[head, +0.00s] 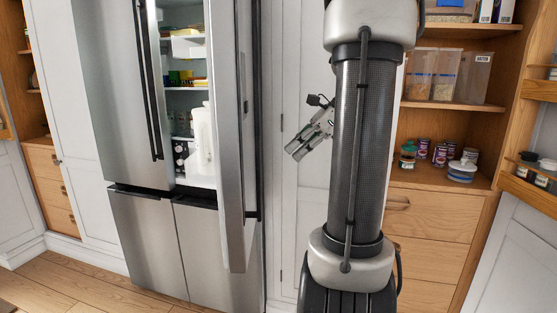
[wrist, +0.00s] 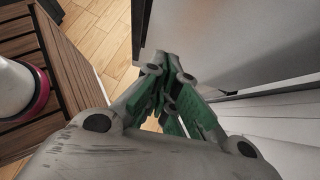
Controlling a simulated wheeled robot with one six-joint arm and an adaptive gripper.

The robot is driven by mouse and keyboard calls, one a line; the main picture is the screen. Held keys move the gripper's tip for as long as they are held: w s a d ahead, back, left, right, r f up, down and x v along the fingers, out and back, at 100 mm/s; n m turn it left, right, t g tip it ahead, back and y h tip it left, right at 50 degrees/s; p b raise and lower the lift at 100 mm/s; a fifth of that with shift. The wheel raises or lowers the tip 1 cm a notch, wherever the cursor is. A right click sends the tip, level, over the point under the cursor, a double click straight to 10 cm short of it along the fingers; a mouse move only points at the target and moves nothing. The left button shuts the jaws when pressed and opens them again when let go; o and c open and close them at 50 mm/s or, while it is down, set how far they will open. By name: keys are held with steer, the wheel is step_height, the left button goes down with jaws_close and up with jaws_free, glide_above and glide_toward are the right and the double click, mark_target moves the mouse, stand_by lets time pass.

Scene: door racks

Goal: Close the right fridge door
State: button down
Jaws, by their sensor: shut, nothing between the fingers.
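The right fridge door (head: 229,130) stands open in the head view, swung out toward me and seen nearly edge-on. A dark vertical bar (head: 257,110) runs along its right side. The fridge interior shows to its left. My gripper (head: 291,155) is to the right of the door, with a visible gap in the picture, its fingers angled down and left. In the wrist view my gripper (wrist: 168,62) has its fingers together and holds nothing. A smooth grey panel (wrist: 235,45), likely the fridge, lies beyond and right of the fingertips. Contact is not visible.
The left fridge door (head: 112,80) looks shut, above lower drawers (head: 142,240). Wooden shelves (head: 440,175) with jars and cans stand at the right. A white cabinet panel (head: 285,60) is behind my gripper. Wood floor (head: 75,280) is clear at lower left.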

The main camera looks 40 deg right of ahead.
glide_toward(246, 183)
step_height(246, 183, down, 3)
steer(key=s, duration=0.1)
steer(key=shift+w+a+f, duration=0.1)
steer(key=shift+w+a, duration=1.1)
steer(key=shift+a, duration=0.25)
